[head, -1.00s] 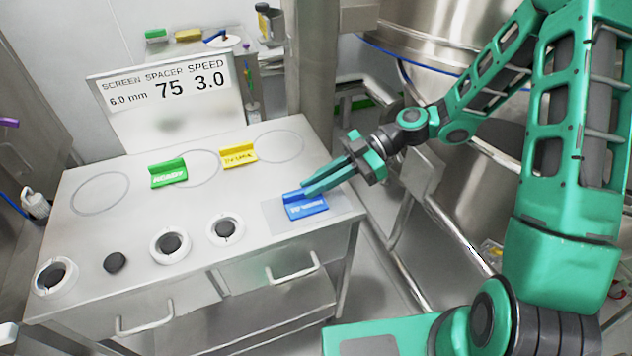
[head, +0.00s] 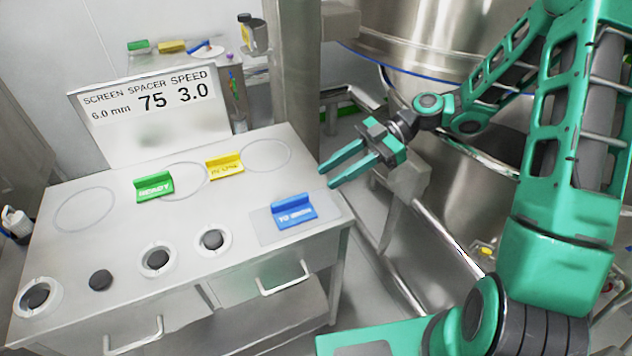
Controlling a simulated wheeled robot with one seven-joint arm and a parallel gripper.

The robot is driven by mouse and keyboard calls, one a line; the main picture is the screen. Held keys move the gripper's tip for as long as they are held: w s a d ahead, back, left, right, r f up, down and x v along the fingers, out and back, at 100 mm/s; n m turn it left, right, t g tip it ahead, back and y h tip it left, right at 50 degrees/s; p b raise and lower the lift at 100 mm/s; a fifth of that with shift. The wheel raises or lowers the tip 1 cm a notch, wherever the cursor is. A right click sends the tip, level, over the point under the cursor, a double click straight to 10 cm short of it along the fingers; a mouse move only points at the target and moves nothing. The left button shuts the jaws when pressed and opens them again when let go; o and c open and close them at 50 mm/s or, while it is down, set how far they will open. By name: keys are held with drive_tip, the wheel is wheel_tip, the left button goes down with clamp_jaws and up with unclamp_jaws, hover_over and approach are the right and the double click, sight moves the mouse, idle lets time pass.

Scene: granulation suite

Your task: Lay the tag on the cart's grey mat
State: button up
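A blue tag (head: 293,212) with white lettering, apparently "TO WASH", sits on the grey mat (head: 264,228) at the right end of the cart top (head: 130,232). The mat shows around the tag's left and front sides. My gripper (head: 324,178) is open and empty, with its two green fingers apart. It is above and to the right of the tag, near the cart's right edge, and does not touch the tag. A green "READY" tag (head: 154,188) and a yellow tag (head: 225,166) stand farther back on the cart.
A sign panel (head: 155,115) stands at the cart's back. Several round white fittings and a dark knob (head: 101,280) line the front left. Drawer handles (head: 284,279) project from the front. A back shelf (head: 190,60) holds more tags. A large steel vessel (head: 420,45) stands behind my arm.

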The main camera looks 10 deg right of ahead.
drive_tip(key=v, duration=0.3)
drive_tip(key=shift+d+r, duration=0.15)
drive_tip(key=shift+d, duration=0.1)
drive_tip(key=s+d+m+t+h, duration=0.2)
drive_tip(key=s+d+m+h, duration=0.55)
drive_tip(key=d+m, duration=0.45)
drive_tip(key=s+d+r+m+t+h, duration=0.1)
drive_tip(key=s+d+r+m+h, duration=0.1)
drive_tip(key=s+d+m, duration=0.4)
drive_tip(key=s+d+r+m+h, duration=0.3)
drive_tip(key=s+d+m, duration=0.3)
drive_tip(key=s+m, duration=0.3)
drive_tip(key=shift+s+d+m+t, duration=0.3)
drive_tip(key=shift+s+t, duration=0.1)
drive_tip(key=shift+s, duration=0.3)
